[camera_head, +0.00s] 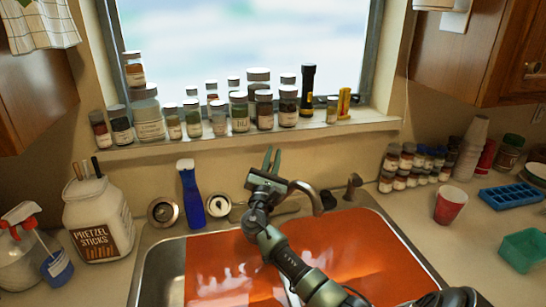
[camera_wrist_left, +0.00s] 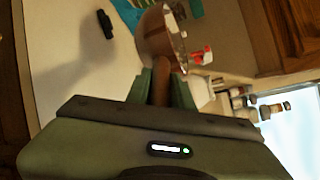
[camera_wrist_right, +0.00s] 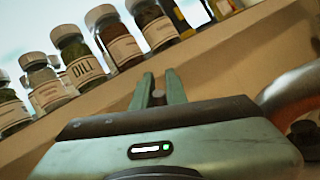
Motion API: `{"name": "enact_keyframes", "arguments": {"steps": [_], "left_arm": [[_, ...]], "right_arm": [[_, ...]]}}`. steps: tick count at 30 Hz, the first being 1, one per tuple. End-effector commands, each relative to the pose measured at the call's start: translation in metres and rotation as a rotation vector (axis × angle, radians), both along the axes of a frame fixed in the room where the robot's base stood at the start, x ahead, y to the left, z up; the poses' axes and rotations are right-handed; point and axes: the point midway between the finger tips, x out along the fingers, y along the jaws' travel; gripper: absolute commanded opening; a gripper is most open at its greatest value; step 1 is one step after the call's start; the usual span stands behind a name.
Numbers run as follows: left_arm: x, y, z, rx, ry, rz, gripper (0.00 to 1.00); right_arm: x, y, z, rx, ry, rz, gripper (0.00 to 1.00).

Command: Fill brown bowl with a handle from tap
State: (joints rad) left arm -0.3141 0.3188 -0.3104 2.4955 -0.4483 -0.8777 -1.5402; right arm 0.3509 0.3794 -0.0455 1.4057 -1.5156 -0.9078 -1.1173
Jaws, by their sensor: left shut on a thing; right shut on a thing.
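The brown bowl with a handle (camera_wrist_left: 160,35) shows in the left wrist view. My left gripper (camera_wrist_left: 161,88) is shut on its brown handle; the bowl is beyond the fingertips and its inside is largely hidden. Neither shows in the head view. The tap (camera_head: 318,199) stands behind the sink, its curved spout just right of my right gripper (camera_head: 271,160). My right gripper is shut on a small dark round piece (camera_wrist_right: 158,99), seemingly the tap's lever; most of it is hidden. The tap's body also shows in the right wrist view (camera_wrist_right: 290,90). I see no running water.
The sink (camera_head: 350,245) has an orange basin, partly covered by my right arm. Several spice jars (camera_head: 240,112) line the window sill. A pretzel jar (camera_head: 98,220) and blue brush (camera_head: 190,195) stand left; a red cup (camera_head: 450,206) and green tub (camera_head: 523,250) stand right.

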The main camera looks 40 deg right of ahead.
Motion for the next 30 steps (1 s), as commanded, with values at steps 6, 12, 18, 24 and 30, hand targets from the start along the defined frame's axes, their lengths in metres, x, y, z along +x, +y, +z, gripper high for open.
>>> {"name": "enact_keyframes", "arguments": {"steps": [6, 12, 18, 24, 30], "left_arm": [[0.0, 0.0, 0.002, 0.0, -0.005, -0.001, 0.0], [0.0, 0.0, 0.002, 0.0, -0.005, -0.001, 0.0], [0.0, 0.0, 0.002, 0.0, -0.005, -0.001, 0.0], [0.0, 0.0, 0.013, 0.0, -0.006, 0.0, 0.0], [0.0, 0.0, 0.04, 0.0, -0.006, 0.0, 0.0]], "right_arm": [[0.0, 0.0, -0.001, 0.001, 0.002, 0.0, 0.0], [0.0, 0.0, -0.001, 0.001, 0.002, 0.0, 0.0], [0.0, 0.0, -0.001, 0.001, 0.002, 0.0, 0.0], [0.002, 0.0, 0.004, 0.009, 0.024, 0.001, 0.0], [0.011, -0.003, 0.008, 0.041, 0.111, 0.002, 0.0]]}}
